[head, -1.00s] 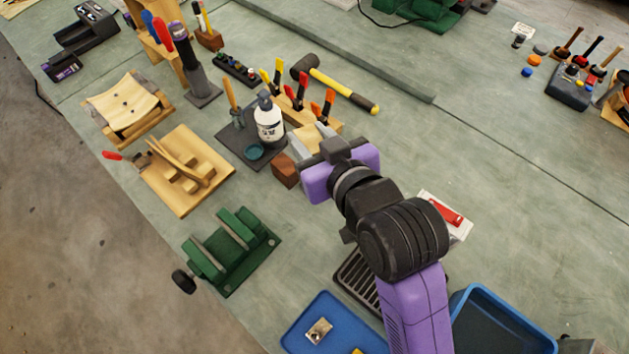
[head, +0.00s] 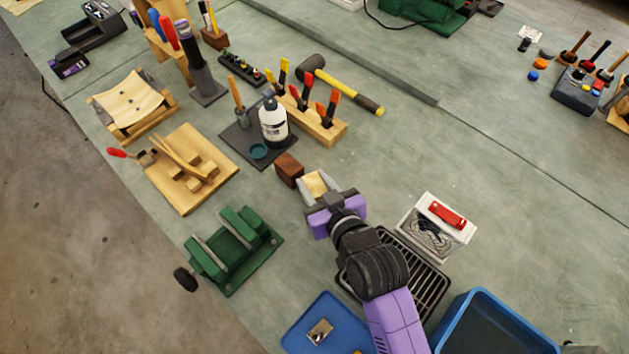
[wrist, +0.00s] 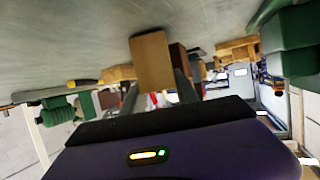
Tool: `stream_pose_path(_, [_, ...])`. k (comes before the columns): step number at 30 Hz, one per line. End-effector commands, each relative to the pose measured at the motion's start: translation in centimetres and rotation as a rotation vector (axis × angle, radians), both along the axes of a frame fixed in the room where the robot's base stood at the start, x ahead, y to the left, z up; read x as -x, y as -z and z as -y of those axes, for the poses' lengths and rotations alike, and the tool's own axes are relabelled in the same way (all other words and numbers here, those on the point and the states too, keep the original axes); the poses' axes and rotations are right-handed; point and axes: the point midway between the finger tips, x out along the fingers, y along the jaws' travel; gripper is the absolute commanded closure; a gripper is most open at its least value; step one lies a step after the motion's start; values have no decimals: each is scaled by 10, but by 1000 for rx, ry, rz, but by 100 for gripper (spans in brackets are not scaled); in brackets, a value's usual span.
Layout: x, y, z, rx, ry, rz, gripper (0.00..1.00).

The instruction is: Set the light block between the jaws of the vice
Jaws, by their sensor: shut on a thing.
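The light block (head: 316,184) is pale wood and sits between the fingers of my gripper (head: 318,188), which is shut on it. In the wrist view the block (wrist: 152,62) stands out between the two dark fingers (wrist: 158,95). The green vice (head: 233,250) stands near the bench's left edge in the head view, to the left of and below my gripper. Its jaws are apart and the gap between them looks empty. In the wrist view a green shape at the upper right (wrist: 290,55) may be the vice.
A dark brown block (head: 289,170) stands just left of my gripper. A wooden board with pegs (head: 190,200) lies beyond the vice. A white bottle (head: 273,125) and a clamp rack (head: 325,128) stand behind. A blue tray (head: 300,335) lies in front. Bench between gripper and vice is clear.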

Motion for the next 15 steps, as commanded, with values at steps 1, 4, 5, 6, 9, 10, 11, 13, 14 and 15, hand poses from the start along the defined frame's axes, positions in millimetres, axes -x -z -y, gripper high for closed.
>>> stream_pose_path(1, [0, 0, 0, -1, 0, 2, 100])
stream_pose_path(4, [0, 0, 0, -1, 1, 2, 100])
stream_pose_path(5, [0, 0, 0, -1, 0, 2, 100])
stream_pose_path(6, [0, 0, 0, -1, 1, 2, 100])
stream_pose_path(9, [0, 2, 0, -1, 1, 2, 100])
stream_pose_path(10, [0, 3, 0, -1, 1, 2, 100])
stream_pose_path(11, [0, 4, 0, -1, 1, 2, 100])
stream_pose_path(13, [0, 3, 0, 0, 1, 1, 54])
stream_pose_path(14, [0, 3, 0, 0, 1, 1, 48])
stream_pose_path(15, [0, 3, 0, 0, 1, 1, 42])
